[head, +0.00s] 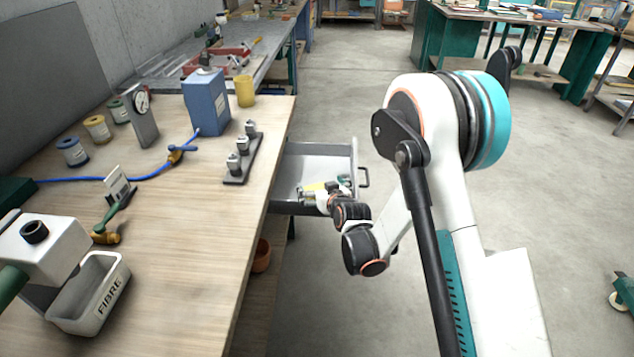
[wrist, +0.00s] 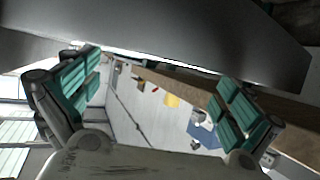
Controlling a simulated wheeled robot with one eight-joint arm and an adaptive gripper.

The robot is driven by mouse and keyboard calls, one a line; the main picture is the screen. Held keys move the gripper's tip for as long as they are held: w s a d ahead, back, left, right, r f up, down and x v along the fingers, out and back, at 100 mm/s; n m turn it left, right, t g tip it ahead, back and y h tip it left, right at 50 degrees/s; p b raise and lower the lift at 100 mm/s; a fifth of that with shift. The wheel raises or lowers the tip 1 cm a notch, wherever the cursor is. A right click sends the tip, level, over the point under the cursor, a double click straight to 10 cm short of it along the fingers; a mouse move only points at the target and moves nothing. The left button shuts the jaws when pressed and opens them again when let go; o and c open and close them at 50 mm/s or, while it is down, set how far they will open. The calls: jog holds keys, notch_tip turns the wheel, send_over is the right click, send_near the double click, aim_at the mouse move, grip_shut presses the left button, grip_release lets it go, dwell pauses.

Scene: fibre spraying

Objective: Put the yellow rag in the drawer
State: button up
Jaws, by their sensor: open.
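The drawer (head: 300,165) is a grey metal tray pulled out from the right side of the wooden bench, with a handle at its right end. A small yellow patch (head: 315,186), which looks like the yellow rag, shows in the drawer beside my fingers; its full shape is hidden. My gripper (head: 328,188) is at the drawer's near side, partly hidden by my wrist. In the wrist view my gripper (wrist: 160,75) has its teal-padded fingers wide apart with nothing between them. No rag shows in that view, and a dark grey surface (wrist: 170,35) fills its top.
The wooden bench (head: 200,260) holds a blue box (head: 206,102), a yellow cup (head: 245,90), a dark rack (head: 242,155), several spools and a tub marked FIBRE (head: 95,295). A terracotta pot (head: 261,255) sits below.

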jog(key=s+d+r+m+g+h+b, duration=0.1)
jog(key=s+d+r, duration=0.5)
jog(key=s+r, duration=0.3)
jog(key=s+d+r+m+g+h, duration=0.1)
jog(key=s+d+r+g, duration=0.1)
jog(key=s+d+r, duration=0.6)
jog(key=s+d+r+m+g+h, duration=0.1)
jog(key=s+d, duration=0.3)
jog(key=s, duration=0.7)
jog(key=s+d+r+m+g+h, duration=0.1)
jog(key=s+d+r, duration=0.1)
jog(key=s, duration=1)
jog(key=shift+d+r+g+h, duration=0.2)
jog(key=shift+d+g+h, duration=0.15)
jog(key=shift+d, duration=0.55)
